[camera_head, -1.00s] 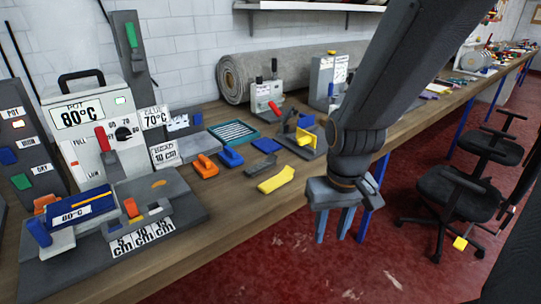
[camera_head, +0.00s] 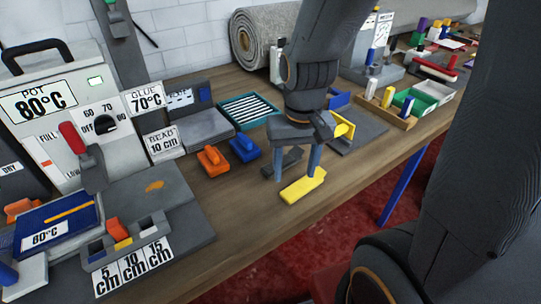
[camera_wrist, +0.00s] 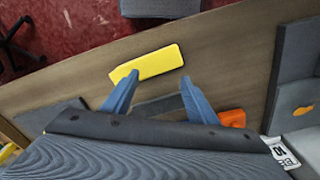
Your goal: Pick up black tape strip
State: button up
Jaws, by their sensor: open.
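A dark strip, which looks like the black tape strip (camera_head: 291,158), lies on the wooden bench, partly hidden behind my fingers. In the wrist view the dark strip (camera_wrist: 158,106) shows between my two blue fingers, partly covered by the gripper body. My gripper (camera_head: 297,172) is open and points down over the bench beside the strip. Its fingertips also show in the wrist view (camera_wrist: 160,78), with nothing clamped between them. I cannot tell whether the fingers touch the strip.
A yellow piece (camera_head: 303,187) lies close to the fingertips, toward the bench's front edge. Blue (camera_head: 243,149) and orange (camera_head: 213,161) handled tools and a teal striped tray (camera_head: 248,109) lie to the left. A grey stand with a yellow part (camera_head: 344,127) is at right.

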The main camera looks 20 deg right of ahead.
jog(key=w+r+m, duration=0.1)
jog(key=w+m, duration=0.1)
jog(key=m, duration=0.2)
jog(key=w+r+m+p, duration=0.1)
jog(key=w+m, duration=0.2)
jog(key=m, duration=0.1)
jog(key=w+r+m, duration=0.2)
jog(key=m, duration=0.2)
jog(key=shift+w+d+r+g, duration=0.1)
jog(key=shift+w+d+g, duration=0.05)
jog(key=shift+w+g, duration=0.25)
jog(key=shift+w+f+p, duration=0.1)
jog(key=shift+f+p, duration=0.25)
jog(key=shift+f, duration=0.15)
jog(key=shift+w+a+f+p, duration=0.15)
jog(key=shift+f+p, duration=0.3)
jog(key=shift+f, duration=1.25)
jog(key=shift+w+a+f+p, duration=0.1)
jog(key=shift+f+p, duration=0.3)
jog(key=shift+f, duration=1.3)
jog(key=shift+d, duration=0.1)
jog(key=c, duration=1.1)
jog(key=shift+r, duration=0.1)
